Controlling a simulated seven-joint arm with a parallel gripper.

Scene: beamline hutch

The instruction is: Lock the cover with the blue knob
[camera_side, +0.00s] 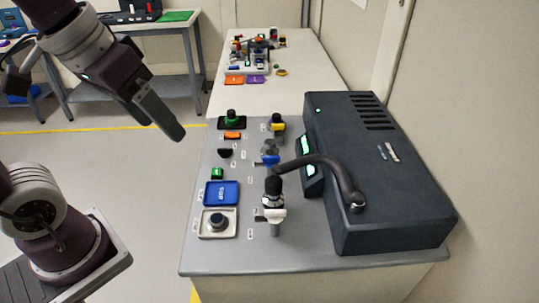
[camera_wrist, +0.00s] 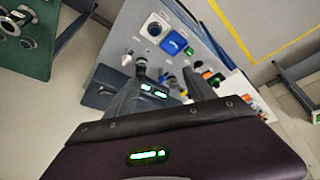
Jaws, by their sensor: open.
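A small blue knob or lever (camera_side: 268,159) sits near the middle of the grey bench, beside the dark curved arm of the black instrument. Its cover cannot be clearly made out at this size, nor can I tell whether it is locked. A small blue part (camera_wrist: 163,77) shows between my fingers in the wrist view, far below them. My gripper (camera_side: 176,133) is up in the air to the left of the bench, pointing down and right, apart from everything. In the wrist view my gripper (camera_wrist: 166,72) shows two spread dark fingers with nothing held.
The black instrument (camera_side: 390,180) with its curved arm (camera_side: 325,163) fills the bench's right side. A blue tray (camera_side: 221,193), a white base with a round dark knob (camera_side: 218,222), a green button (camera_side: 217,173) and a white-collared post (camera_side: 272,214) stand nearby. The bench's front strip is clear.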

